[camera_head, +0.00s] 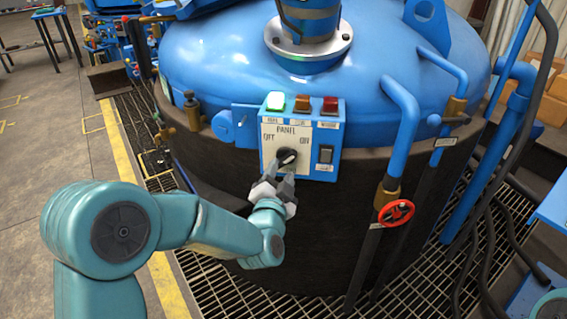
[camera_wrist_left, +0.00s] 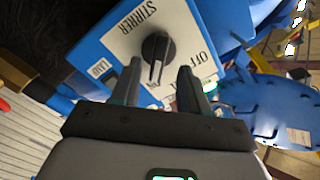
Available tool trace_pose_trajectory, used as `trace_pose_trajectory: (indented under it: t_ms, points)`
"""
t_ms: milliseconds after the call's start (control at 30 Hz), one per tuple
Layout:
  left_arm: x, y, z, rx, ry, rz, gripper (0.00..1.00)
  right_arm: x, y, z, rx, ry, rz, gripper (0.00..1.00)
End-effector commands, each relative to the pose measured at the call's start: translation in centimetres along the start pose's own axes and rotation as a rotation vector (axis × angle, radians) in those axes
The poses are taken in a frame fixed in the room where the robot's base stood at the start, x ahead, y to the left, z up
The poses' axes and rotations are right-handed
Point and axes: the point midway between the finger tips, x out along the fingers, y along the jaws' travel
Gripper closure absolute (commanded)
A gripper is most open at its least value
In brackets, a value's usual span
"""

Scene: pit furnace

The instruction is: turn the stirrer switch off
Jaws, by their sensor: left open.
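The stirrer switch (camera_head: 288,157) is a round black rotary knob with a raised ridge. It sits on a pale control panel (camera_head: 273,168) with a blue edge, and OFF and ON are printed above it. In the wrist view the knob (camera_wrist_left: 157,47) is beside the words STIRRER and OFF. I cannot tell which mark it points at. My left gripper (camera_head: 279,172) is open, just below the knob in the head view. In the wrist view its fingers (camera_wrist_left: 157,80) lie to either side of the line to the knob, and contact is unclear. My right gripper is not in view.
Green, orange and red lamps (camera_head: 302,103) top the panel, and a black rocker switch (camera_head: 325,154) is at its right. The panel is on a blue-lidded furnace (camera_head: 230,70). Blue pipes and a red valve wheel (camera_head: 396,212) stand to the right. Floor grating (camera_head: 225,290) surrounds the base.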

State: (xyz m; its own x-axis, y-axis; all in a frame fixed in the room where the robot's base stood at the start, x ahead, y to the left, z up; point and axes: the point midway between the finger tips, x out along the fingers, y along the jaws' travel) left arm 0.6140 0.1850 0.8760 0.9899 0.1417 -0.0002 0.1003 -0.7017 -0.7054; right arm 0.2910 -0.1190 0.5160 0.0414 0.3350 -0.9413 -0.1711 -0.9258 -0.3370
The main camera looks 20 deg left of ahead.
Motion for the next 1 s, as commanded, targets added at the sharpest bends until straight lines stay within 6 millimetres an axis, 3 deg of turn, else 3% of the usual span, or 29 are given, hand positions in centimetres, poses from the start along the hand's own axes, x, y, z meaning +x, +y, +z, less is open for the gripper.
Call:
trace_pose_trajectory:
  t_ms: [100,233,600,667,733,767,1000]
  points:
    - [2.2,0.1,0.0,0.000,0.001,0.001,0.55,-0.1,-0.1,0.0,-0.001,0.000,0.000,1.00]
    - [3.6,0.1,0.0,0.000,0.001,0.002,0.55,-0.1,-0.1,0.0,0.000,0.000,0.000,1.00]
    - [4.3,0.1,-0.1,0.000,0.001,0.002,0.55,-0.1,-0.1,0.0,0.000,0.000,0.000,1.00]
    - [4.3,0.1,-0.1,0.000,0.001,0.002,0.72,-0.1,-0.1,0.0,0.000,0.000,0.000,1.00]
    - [4.3,0.1,-0.1,0.000,0.001,0.002,0.94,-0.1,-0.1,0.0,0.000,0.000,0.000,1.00]
    - [4.3,0.1,0.0,0.000,0.001,0.002,1.00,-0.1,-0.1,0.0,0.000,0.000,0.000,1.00]
    - [4.3,0.1,0.0,-0.009,0.001,0.002,1.00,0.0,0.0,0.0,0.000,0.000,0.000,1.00]
